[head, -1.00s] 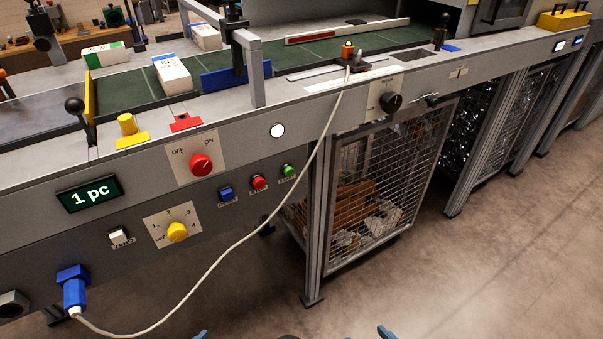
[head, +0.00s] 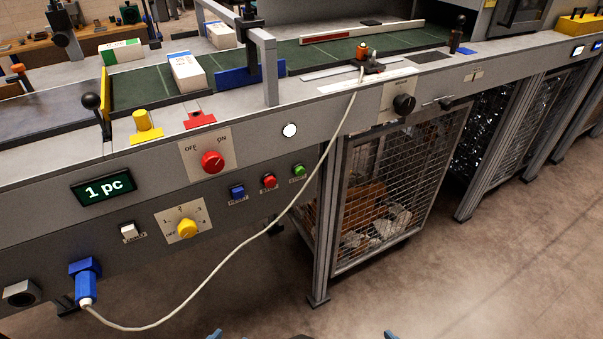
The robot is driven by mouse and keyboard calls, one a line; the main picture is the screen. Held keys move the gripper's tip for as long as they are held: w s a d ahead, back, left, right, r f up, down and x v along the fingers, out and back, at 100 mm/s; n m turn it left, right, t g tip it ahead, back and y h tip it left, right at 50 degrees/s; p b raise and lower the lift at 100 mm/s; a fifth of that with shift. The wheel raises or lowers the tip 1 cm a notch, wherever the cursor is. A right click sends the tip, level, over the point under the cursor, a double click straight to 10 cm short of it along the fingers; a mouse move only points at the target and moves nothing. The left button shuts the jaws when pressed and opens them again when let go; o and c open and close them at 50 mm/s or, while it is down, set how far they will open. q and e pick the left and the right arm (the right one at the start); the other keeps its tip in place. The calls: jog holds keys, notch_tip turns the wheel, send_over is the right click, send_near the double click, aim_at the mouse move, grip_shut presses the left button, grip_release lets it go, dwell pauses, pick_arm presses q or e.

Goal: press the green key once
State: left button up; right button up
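The green key (head: 299,170) is a small round button on the grey front panel of the machine, at the right end of a row of three. A red button (head: 269,181) and a blue button (head: 237,191) sit to its left, with small labels below them that I cannot read. Nothing covers the green key. Small blue tips show at the bottom edge of the head view, too little to tell whether they belong to my grippers. Neither gripper can be made out.
A white cable (head: 262,232) hangs in front of the panel, close to the buttons, from a blue plug (head: 85,285). A red knob (head: 212,161), a yellow knob (head: 187,229) and a white switch (head: 129,231) are nearby. A mesh cage (head: 405,190) stands under the machine.

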pick_arm(q)
grip_shut()
dwell(1.2)
